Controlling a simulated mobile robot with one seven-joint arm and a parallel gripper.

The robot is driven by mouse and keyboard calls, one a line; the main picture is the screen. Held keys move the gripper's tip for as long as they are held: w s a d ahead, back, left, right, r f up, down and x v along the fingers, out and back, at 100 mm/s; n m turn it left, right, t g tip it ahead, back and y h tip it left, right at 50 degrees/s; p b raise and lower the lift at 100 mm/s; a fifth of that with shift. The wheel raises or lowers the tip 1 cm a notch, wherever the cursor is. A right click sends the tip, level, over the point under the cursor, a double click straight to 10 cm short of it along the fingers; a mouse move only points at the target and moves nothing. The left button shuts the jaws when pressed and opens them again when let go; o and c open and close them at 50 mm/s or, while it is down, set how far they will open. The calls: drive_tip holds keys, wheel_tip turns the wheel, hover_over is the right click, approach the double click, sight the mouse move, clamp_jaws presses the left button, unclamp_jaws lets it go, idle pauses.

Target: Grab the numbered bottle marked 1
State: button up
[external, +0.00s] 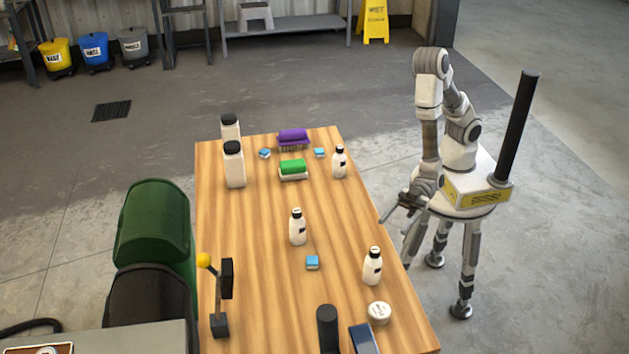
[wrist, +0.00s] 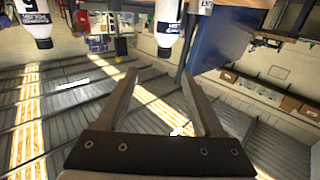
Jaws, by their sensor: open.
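Three small white bottles with black caps stand upright on the wooden table: one far right (external: 339,163), one in the middle (external: 297,229) and one near the right edge (external: 372,268). Their numbers are too small to read in the external view. In the wrist view, which looks upside down, one bottle (wrist: 36,22) at top left shows a dark number and lettering, and another bottle (wrist: 168,22) is at top centre; I cannot make out a 1 on either. My gripper (external: 388,219) is open and empty beside the table's right edge, apart from every bottle. Its fingers (wrist: 159,88) also show in the wrist view.
Two larger white containers (external: 234,168) stand at the table's (external: 260,270) far left. A green chair (external: 150,225) is left.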

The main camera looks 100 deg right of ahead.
sight(378, 248)
drive_tip(key=x, duration=0.7)
drive_tip(key=shift+s, duration=0.1)
drive_tip(key=x, duration=0.3)
drive_tip(key=b+x, duration=0.1)
drive_tip(key=shift+s+a, duration=0.15)
drive_tip(key=shift+a, duration=0.3)
drive_tip(key=shift+w+a, duration=0.45)
drive_tip(key=shift+w, duration=0.05)
drive_tip(key=shift+c, duration=0.3)
clamp_jaws()
